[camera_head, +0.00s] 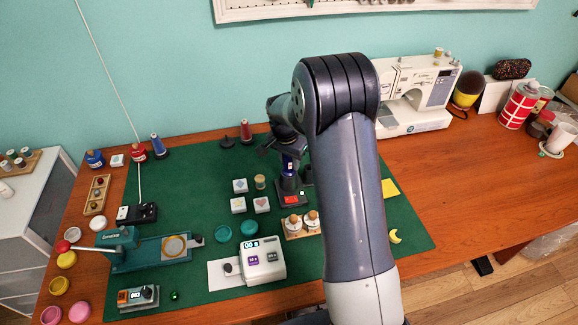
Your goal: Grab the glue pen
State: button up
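A dark blue-purple upright object with a pale mark, which looks like the glue pen (289,164), stands at a small dark stand (291,198) on the green mat (330,210). My gripper (284,150) points down over its upper part, coming from behind my large grey arm. The dark fingers are at or around the top of the pen. I cannot tell whether they touch it or have closed on it. My arm hides the right side of the gripper and part of the area beside the stand.
A wooden holder with corked jars (302,224) and small patterned blocks (239,204) are close to the stand. A white scale-like device (262,260) is in front. Thread cones (246,132) stand behind, and a sewing machine (415,95) at the back right.

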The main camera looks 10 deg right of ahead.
jog(key=c, duration=0.5)
